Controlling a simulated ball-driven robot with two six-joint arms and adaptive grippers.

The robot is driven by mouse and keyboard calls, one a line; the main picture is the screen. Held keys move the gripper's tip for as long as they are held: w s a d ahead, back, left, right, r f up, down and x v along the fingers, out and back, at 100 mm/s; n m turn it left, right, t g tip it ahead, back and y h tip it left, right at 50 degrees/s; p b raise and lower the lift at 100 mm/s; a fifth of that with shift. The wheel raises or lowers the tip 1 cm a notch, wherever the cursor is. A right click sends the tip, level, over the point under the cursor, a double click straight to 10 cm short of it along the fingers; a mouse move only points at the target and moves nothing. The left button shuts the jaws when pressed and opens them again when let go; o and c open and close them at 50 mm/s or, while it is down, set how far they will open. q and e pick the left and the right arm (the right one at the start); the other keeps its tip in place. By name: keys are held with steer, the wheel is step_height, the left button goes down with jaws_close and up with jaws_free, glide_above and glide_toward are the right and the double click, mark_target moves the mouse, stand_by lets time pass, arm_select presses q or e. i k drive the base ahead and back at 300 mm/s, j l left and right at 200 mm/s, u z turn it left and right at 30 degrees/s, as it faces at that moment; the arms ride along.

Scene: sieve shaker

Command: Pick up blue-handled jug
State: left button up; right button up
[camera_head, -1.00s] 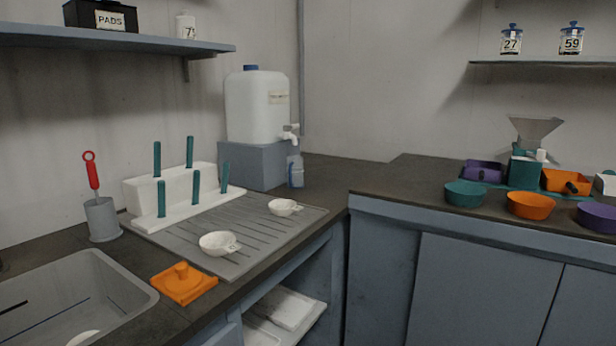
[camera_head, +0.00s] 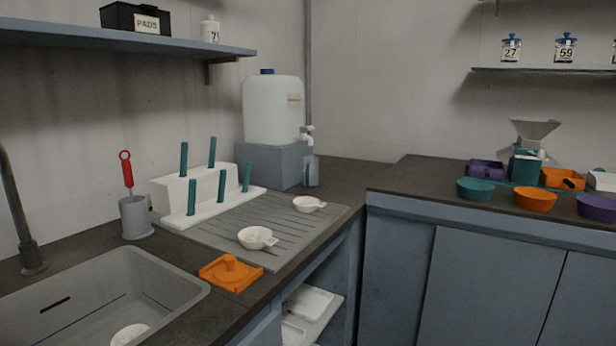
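The blue-handled jug (camera_head: 312,172) is a small, pale, translucent vessel with a blue handle on its left side. It stands upright on the dark counter in the back corner, just right of the grey block under the water container and below its tap (camera_head: 307,134). Neither of my grippers shows in the head view.
The white water container (camera_head: 272,110) sits on a grey block (camera_head: 275,165). A drainboard (camera_head: 290,228) with two white cups, a white peg rack (camera_head: 205,195), an orange lid-like piece (camera_head: 230,271) and a sink (camera_head: 100,290) lie nearer. The right counter (camera_head: 420,178) is clear at its left end.

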mark_target(311, 164)
steer(key=u, duration=1.25)
steer(key=i+l+u, duration=0.1)
steer(key=l+u, duration=0.7)
steer(key=l, duration=0.25)
